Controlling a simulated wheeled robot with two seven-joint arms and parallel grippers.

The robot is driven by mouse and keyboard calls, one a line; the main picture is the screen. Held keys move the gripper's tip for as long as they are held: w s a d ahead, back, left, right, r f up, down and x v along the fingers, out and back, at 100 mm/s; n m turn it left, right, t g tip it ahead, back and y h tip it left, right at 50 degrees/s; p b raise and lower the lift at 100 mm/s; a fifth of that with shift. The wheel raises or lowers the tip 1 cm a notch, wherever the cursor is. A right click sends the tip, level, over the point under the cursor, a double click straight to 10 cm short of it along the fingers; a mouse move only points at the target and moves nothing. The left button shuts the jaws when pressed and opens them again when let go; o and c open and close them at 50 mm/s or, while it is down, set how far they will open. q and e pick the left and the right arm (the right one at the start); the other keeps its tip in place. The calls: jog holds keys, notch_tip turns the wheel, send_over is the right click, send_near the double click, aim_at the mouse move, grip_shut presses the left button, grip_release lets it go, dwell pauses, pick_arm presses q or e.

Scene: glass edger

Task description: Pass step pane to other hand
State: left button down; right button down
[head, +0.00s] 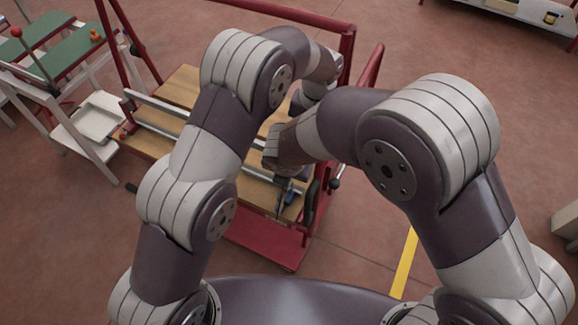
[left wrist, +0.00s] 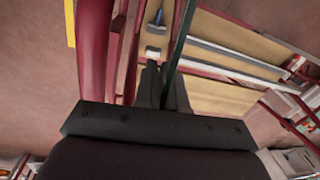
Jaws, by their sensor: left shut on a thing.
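The step pane (left wrist: 181,45) shows in the left wrist view as a thin dark green strip, seen edge-on. It runs from the top edge down between the fingers of my left gripper (left wrist: 166,90), which is shut on it. In the head view my two arms cross over the bench, and the left gripper and the pane cannot be made out behind them. My right gripper cannot be made out in either view. I cannot tell whether it touches the pane.
A red-framed bench (head: 348,45) with wooden boards (head: 182,88) and grey rails (head: 158,107) stands under my arms. A blue-handled item (head: 289,197) lies at its near end. A white tray (head: 97,117) and green-topped table (head: 78,55) stand left.

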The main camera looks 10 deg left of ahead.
pick_arm(q)
jog(key=shift+d+r, duration=0.1)
jog(key=shift+d, duration=0.05)
dwell(0.4)
jog(key=c, duration=1.1)
grip_release()
jog(key=w+a+r+n+t+h, duration=0.1)
jog(key=w+t, duration=0.2)
jog(key=w, duration=0.5)
jog(key=w+a+r+n+t+h, duration=0.15)
jog(key=w+t, duration=0.25)
jog(key=w, duration=0.5)
jog(key=s+a+r+g, duration=0.1)
jog(key=s+a, duration=0.3)
jog(key=s, duration=0.8)
jog(key=s+a+g, duration=0.3)
jog(key=s+a, duration=0.2)
jog(key=s, duration=0.8)
jog(key=s+a+r+g+y, duration=0.1)
jog(key=s+a, duration=0.3)
jog(key=s, duration=0.9)
jog(key=shift+s+a+r+g, duration=0.25)
jog(key=shift+r+g, duration=0.1)
jog(key=shift+g, duration=0.05)
